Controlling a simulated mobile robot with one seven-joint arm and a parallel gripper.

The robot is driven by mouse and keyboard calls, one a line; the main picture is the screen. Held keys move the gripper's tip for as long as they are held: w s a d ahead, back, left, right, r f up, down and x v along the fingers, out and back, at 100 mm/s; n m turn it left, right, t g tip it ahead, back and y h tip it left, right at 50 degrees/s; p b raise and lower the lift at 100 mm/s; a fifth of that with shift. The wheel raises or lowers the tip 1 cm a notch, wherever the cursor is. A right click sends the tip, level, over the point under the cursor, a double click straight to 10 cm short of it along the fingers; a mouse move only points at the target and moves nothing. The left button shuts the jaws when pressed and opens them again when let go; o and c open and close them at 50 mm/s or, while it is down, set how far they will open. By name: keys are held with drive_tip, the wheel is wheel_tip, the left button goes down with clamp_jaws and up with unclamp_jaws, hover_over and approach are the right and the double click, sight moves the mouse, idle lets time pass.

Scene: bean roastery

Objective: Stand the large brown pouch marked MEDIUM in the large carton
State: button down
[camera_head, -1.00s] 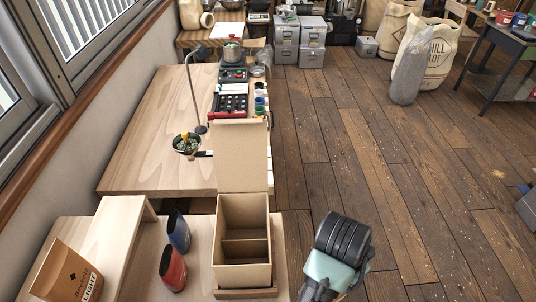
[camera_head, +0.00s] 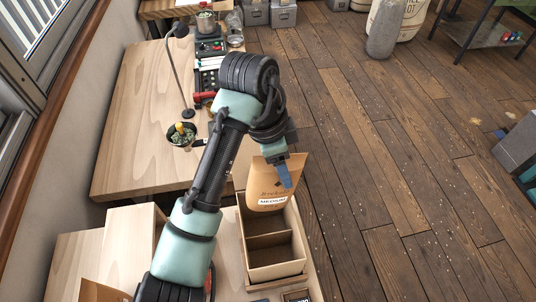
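The large brown pouch marked MEDIUM (camera_head: 267,188) is upright at the far end of the large carton (camera_head: 276,262), its white label facing me. My gripper (camera_head: 286,172) is at the pouch's top edge, with one blue finger in front of it, and appears shut on it; the other finger is hidden. The pouch's lower part is over or in the carton's far compartment; I cannot tell whether it touches the floor. The carton is open on top, and a divider splits it. Its near compartment looks empty.
My arm crosses the wooden bench and hides much of it. Part of another brown pouch (camera_head: 100,292) shows at bottom left. A dark labelled item (camera_head: 297,296) lies at the bottom edge.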

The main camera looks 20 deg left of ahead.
drive_tip(key=b+x, duration=0.1)
drive_tip(key=x, duration=0.1)
drive_tip(key=b+x, duration=0.1)
drive_tip(key=x, duration=0.1)
drive_tip(key=a+b+x, duration=0.1)
drive_tip(key=b+x, duration=0.1)
drive_tip(key=shift+s+a+f, duration=0.1)
drive_tip(key=shift+s+f, duration=0.15)
drive_tip(key=shift+s, duration=0.1)
wheel_tip(320, 180, down, 2)
drive_tip(key=shift+a+f+b, duration=0.15)
drive_tip(key=shift+f+b, duration=0.1)
drive_tip(key=shift+b, duration=0.45)
drive_tip(key=shift+s+a+b+x, duration=0.1)
drive_tip(key=shift+a+b+x, duration=0.1)
drive_tip(key=shift+b+x, duration=0.6)
drive_tip(key=shift+s+a+b+x, duration=0.15)
drive_tip(key=shift+b+x, duration=0.2)
drive_tip(key=shift+x, duration=0.7)
drive_tip(key=shift+s+a+b+x, duration=0.1)
drive_tip(key=shift+a+b+x, duration=0.1)
drive_tip(key=shift+b+x, duration=0.6)
drive_tip(key=shift+f, duration=0.3)
unclamp_jaws()
